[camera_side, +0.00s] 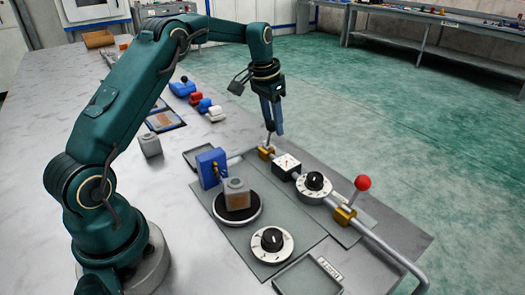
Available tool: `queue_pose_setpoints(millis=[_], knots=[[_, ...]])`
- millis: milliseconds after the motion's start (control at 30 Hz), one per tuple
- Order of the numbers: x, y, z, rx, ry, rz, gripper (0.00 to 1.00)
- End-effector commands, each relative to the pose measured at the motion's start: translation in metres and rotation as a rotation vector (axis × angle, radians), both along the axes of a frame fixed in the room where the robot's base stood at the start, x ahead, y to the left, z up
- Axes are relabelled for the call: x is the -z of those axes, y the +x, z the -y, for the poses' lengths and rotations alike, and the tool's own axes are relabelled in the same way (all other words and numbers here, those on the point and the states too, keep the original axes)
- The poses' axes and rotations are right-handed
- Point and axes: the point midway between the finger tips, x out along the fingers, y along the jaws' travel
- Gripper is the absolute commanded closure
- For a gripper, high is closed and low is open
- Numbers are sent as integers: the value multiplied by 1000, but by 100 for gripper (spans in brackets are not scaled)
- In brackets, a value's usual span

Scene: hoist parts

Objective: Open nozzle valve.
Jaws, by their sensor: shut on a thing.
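A brass valve (267,153) sits on the grey pipe at its far end, behind the blue block with the brass fitting (211,167). A thin lever (269,139) rises from this valve. My gripper (273,128) points down right above the valve and is shut on the top of the lever. The lever's tip is hidden between the fingers. A second brass valve (345,215) sits nearer the camera on the same pipe. Its lever leans to the right and ends in a red ball (362,183). I cannot tell from the picture which valve is labelled as the nozzle's.
A gauge block (286,167) and a dial (313,185) stand along the pipe between the valves. A knob dial (271,243) and an empty tray (308,278) are in front.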

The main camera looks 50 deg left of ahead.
Motion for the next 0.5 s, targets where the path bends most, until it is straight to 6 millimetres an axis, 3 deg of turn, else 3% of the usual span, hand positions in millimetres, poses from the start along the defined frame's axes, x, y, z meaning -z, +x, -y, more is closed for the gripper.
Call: queue_pose_setpoints(millis=[500], knots=[[-5,13,0,-2,3,10,83]])
